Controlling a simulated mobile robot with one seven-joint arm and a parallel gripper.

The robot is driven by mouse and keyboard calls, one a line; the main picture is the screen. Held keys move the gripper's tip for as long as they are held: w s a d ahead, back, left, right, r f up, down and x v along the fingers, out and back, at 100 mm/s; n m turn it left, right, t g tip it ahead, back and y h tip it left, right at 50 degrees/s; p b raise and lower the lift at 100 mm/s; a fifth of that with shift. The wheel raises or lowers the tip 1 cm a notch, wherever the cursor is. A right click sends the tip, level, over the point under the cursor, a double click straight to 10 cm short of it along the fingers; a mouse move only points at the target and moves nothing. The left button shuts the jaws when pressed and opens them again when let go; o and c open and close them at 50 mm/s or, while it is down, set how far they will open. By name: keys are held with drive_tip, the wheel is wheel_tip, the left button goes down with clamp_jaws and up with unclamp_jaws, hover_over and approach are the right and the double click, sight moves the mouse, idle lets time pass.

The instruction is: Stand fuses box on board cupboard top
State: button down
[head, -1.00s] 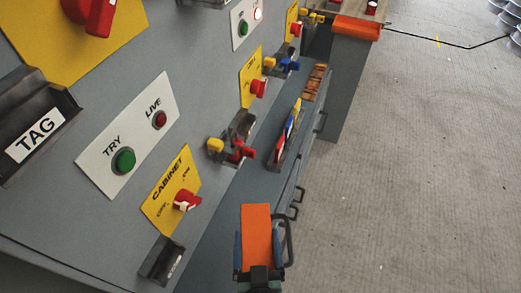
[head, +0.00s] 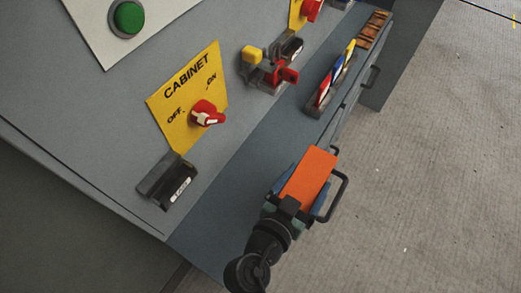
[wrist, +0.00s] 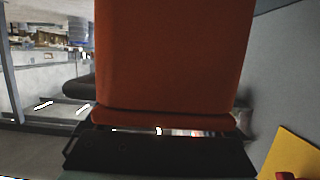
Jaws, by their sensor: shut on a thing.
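An orange box (head: 309,177), which I take as the fuses box, is held in my gripper (head: 303,187). The gripper's fingers are closed on its two sides. The box also fills the upper middle of the wrist view (wrist: 175,55). The board cupboard top (head: 232,190) is the blue-grey ledge along the foot of the switch panel. In the head view the box overlaps the ledge's right edge; its height above the ledge is hard to tell. The near stretch of the ledge is bare.
The grey panel carries a yellow CABINET plate (head: 189,92) with a red switch (head: 207,114) and a dark label holder (head: 168,181). A rack of coloured cards (head: 336,76) and a brown slotted item (head: 373,29) stand farther along the ledge. Black handles (head: 341,190) jut out at its front.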

drive_tip(key=w+a, duration=0.8)
drive_tip(key=a, duration=0.2)
drive_tip(key=f, duration=0.6)
drive_tip(key=shift+s+a, duration=0.2)
drive_tip(key=shift+s, duration=0.05)
drive_tip(key=shift+w+a+f, duration=0.1)
drive_tip(key=shift+a+f, duration=0.05)
drive_tip(key=shift+f, duration=0.3)
drive_tip(key=shift+f, duration=0.1)
unclamp_jaws()
